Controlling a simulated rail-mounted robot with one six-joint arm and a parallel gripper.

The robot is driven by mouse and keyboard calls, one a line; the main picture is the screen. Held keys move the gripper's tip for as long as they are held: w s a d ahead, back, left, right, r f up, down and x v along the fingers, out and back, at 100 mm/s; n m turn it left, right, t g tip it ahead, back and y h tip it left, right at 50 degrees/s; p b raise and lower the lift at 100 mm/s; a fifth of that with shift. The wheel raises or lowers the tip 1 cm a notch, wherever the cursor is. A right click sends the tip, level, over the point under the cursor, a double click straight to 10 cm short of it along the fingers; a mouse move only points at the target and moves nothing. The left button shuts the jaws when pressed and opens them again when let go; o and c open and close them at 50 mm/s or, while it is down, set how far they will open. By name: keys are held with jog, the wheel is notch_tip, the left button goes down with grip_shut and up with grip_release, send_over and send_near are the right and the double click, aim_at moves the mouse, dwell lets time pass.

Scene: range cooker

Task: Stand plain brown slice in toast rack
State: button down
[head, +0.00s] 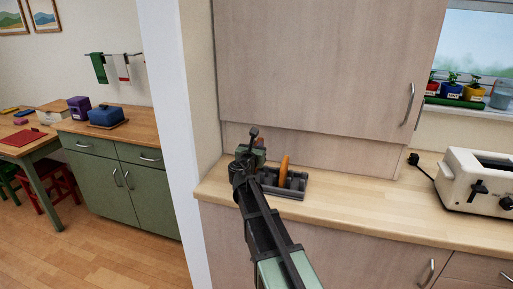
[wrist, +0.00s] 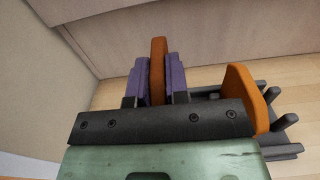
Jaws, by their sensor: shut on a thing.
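My gripper (head: 252,158) is over the left end of the dark grey toast rack (head: 293,188) on the worktop. In the wrist view its purple-padded fingers (wrist: 158,82) are shut on a plain orange-brown slice (wrist: 158,62), held upright between them. The lower part of this slice is hidden by my gripper, so I cannot tell whether it touches the rack. A second orange-brown slice (head: 284,167) stands upright in the rack, to the right of my gripper; it also shows in the wrist view (wrist: 242,92). The rack's bars (wrist: 277,122) show at the right there.
A cream toaster (head: 475,182) with a black plug stands at the right of the worktop. A wall cabinet (head: 315,70) hangs above the rack. A white wall edge (head: 190,140) is close on the left. The worktop between rack and toaster is clear.

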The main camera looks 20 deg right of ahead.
jog(key=shift+f+b, duration=2.95)
jog(key=shift+f, duration=0.05)
jog(key=c, duration=1)
grip_release()
jog(key=shift+c, duration=0.2)
jog(key=v, duration=1)
jog(key=shift+s+a, duration=0.25)
jog(key=shift+s, duration=0.1)
